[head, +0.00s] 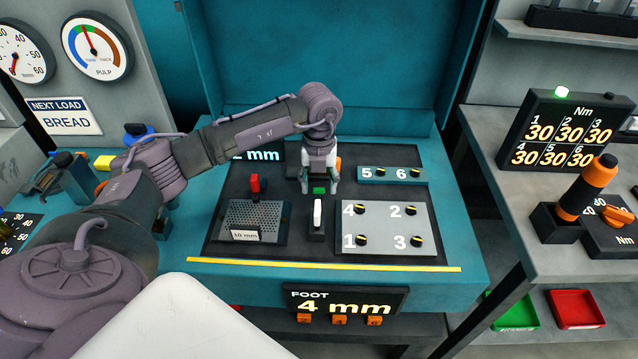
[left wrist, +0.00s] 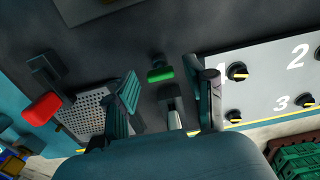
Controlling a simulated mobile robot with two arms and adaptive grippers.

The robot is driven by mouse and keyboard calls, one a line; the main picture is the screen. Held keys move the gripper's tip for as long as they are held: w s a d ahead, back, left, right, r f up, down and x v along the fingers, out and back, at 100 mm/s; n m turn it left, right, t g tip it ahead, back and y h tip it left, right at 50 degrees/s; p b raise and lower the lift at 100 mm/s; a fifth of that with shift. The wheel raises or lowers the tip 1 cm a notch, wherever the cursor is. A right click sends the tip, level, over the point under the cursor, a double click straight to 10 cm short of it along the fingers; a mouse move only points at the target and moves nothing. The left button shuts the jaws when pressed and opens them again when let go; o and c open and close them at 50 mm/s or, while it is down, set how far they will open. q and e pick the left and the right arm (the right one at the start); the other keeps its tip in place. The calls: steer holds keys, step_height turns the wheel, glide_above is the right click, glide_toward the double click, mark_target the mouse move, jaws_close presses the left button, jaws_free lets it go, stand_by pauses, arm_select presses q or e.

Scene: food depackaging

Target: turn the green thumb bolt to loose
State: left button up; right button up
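The green thumb bolt (head: 319,190) shows as a small green block on the dark panel of the teal machine, just behind an upright white-tipped lever (head: 317,214). It also shows in the left wrist view (left wrist: 160,73), on a short dark stem. My left gripper (head: 319,181) is over the bolt, pointing down. In the left wrist view my left gripper (left wrist: 171,80) has its fingers spread, one on each side of the bolt, with gaps between. I cannot tell how high the fingertips are above the panel. My right gripper is not in view.
A red-topped lever (head: 255,184) stands left by a perforated plate (head: 262,215). A grey plate (head: 388,245) with several numbered knobs lies to the right. A teal strip (head: 393,174) bears knobs 5 and 6. A torque display (head: 565,132) and orange-handled tool (head: 590,187) are far right.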

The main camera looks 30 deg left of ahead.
mark_target(319, 188)
arm_select(q)
step_height(319, 188, up, 12)
stand_by(0.7)
stand_by(0.4)
